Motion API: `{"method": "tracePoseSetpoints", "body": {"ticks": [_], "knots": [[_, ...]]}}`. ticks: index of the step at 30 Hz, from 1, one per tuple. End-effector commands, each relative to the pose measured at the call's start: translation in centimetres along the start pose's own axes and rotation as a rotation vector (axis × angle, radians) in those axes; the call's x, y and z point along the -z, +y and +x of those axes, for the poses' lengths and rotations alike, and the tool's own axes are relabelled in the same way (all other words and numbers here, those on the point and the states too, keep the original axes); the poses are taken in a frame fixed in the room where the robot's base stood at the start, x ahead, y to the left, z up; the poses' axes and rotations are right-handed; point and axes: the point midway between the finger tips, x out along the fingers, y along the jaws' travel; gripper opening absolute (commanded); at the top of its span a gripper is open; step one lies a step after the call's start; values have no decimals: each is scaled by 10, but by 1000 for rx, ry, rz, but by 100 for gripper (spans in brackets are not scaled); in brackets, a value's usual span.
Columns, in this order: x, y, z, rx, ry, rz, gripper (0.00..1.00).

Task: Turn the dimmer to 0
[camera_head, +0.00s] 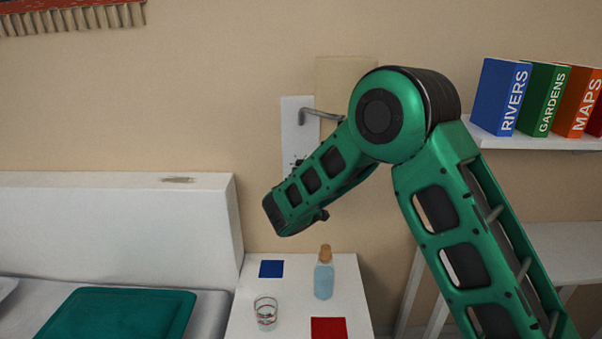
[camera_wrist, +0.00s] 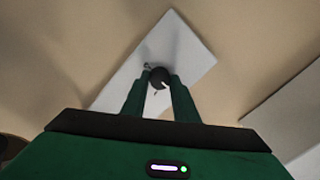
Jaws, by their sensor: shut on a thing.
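The dimmer is a round black knob (camera_wrist: 159,77) with a pale pointer line, on a white wall plate (camera_wrist: 188,52) in the wrist view. My gripper (camera_wrist: 159,84) is shut on the knob, one green finger on each side. The pointer slants up to the right in that view. A few small dark marks lie around the knob, too small to read. In the head view the white plate (camera_head: 291,128) is upright on the wall, and my arm hides the knob and my fingers.
A grey lever handle (camera_head: 318,114) sticks out near the plate's top. Below, a white table (camera_head: 292,296) bears a stoppered blue bottle (camera_head: 324,278), a glass (camera_head: 266,312), a blue square (camera_head: 271,268) and a red square (camera_head: 329,328). A shelf (camera_head: 530,141) with books is at right.

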Motion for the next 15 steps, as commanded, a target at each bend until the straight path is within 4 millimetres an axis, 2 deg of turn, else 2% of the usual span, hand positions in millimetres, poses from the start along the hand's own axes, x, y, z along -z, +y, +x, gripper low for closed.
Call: {"method": "tracePoseSetpoints", "body": {"ticks": [2,3,5,15], "knots": [[-3,-4,-1,7,-6,-2,4],[-3,-4,-1,7,-6,-2,31],[-3,-3,-1,6,-6,-1,45],[-1,-2,-2,3,-2,0,45]]}}
